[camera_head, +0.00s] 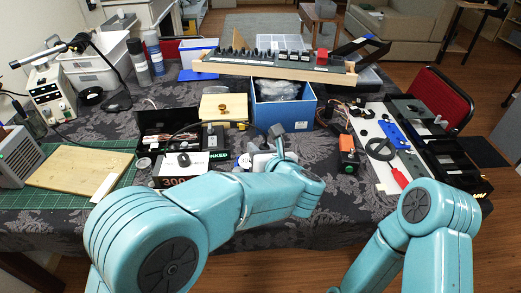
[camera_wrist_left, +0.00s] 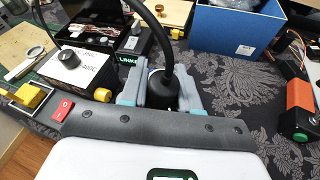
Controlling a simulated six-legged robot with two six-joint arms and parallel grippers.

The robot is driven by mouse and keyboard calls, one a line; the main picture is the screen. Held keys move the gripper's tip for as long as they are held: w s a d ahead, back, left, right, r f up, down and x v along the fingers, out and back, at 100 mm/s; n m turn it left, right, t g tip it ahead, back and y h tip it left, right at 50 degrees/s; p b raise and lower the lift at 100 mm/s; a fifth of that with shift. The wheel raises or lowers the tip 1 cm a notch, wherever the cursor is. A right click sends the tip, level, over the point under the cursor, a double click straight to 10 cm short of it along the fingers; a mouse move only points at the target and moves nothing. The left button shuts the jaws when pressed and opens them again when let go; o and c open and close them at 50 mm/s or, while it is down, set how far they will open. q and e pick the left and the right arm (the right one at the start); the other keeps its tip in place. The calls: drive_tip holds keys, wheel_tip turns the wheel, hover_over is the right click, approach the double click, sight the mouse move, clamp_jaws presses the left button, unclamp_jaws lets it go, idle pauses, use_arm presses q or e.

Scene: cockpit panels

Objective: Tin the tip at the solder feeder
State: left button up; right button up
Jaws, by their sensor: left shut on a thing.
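My left gripper (camera_head: 277,140) is over the middle front of the table. In the left wrist view its grey and teal fingers (camera_wrist_left: 163,92) are shut on a black handle, apparently the soldering iron (camera_wrist_left: 163,82), with a black cable rising from its top. The iron's tip is hidden. A white-faced box with a black knob (camera_wrist_left: 68,58) and a temperature marking, seemingly the iron's station, stands to its left. An orange-and-black block with a green button (camera_head: 348,158) stands to the right; I cannot tell whether it is the solder feeder. Only my right arm's links show; its gripper is out of frame.
A blue box (camera_head: 283,104) stands behind the left gripper, with a wooden block (camera_head: 224,108) left of it. A wooden board (camera_head: 78,172) lies on a green mat at left. Tools lie on a white board (camera_head: 386,150) at right. Patterned cloth is clear at front right.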

use_arm(q)
wheel_tip(320, 180, up, 7)
drive_tip(key=p, duration=0.3)
drive_tip(key=shift+a, duration=0.1)
idle(0.5)
